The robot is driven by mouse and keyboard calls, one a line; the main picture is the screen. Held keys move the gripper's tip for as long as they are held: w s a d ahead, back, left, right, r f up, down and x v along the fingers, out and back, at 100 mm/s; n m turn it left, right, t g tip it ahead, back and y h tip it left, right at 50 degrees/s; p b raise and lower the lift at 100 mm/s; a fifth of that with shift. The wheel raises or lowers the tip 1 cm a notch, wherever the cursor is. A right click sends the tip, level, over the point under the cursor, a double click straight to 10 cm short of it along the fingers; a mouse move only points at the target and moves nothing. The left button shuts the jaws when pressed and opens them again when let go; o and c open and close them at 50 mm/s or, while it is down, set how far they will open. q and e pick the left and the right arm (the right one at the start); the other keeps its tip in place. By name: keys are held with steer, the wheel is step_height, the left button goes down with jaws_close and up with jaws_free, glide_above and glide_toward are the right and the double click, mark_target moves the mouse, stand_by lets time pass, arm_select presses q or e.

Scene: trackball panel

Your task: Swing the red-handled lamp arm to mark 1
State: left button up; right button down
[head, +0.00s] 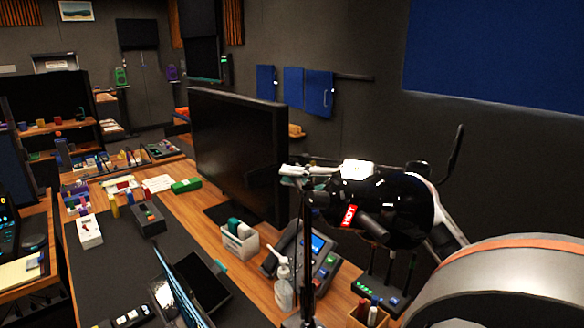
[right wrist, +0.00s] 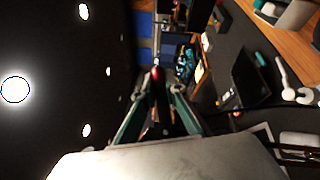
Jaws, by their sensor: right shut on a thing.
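My right gripper (head: 298,177) is raised above the desk, in front of the monitor's right edge. In the right wrist view its two greenish fingers (right wrist: 157,84) come together on the red handle (right wrist: 157,72) of the lamp arm. The handle's tip sticks out beyond the fingers. In the head view the handle is hidden or too small to make out. A thin dark upright post (head: 307,250) stands below the gripper; I cannot tell how it joins the lamp arm. Mark 1 cannot be made out. My left gripper is not in view.
A large black monitor (head: 238,150) stands behind the gripper. Below are a desk phone (head: 312,252), a white pump bottle (head: 284,288), a white holder (head: 240,241) and an open laptop (head: 178,285). A pen box (head: 370,314) is at the front right.

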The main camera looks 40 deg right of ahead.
steer(key=shift+d, duration=0.15)
steer(key=c, duration=2)
jaws_free()
steer(key=shift+c, duration=0.2)
steer(key=v, duration=1.2)
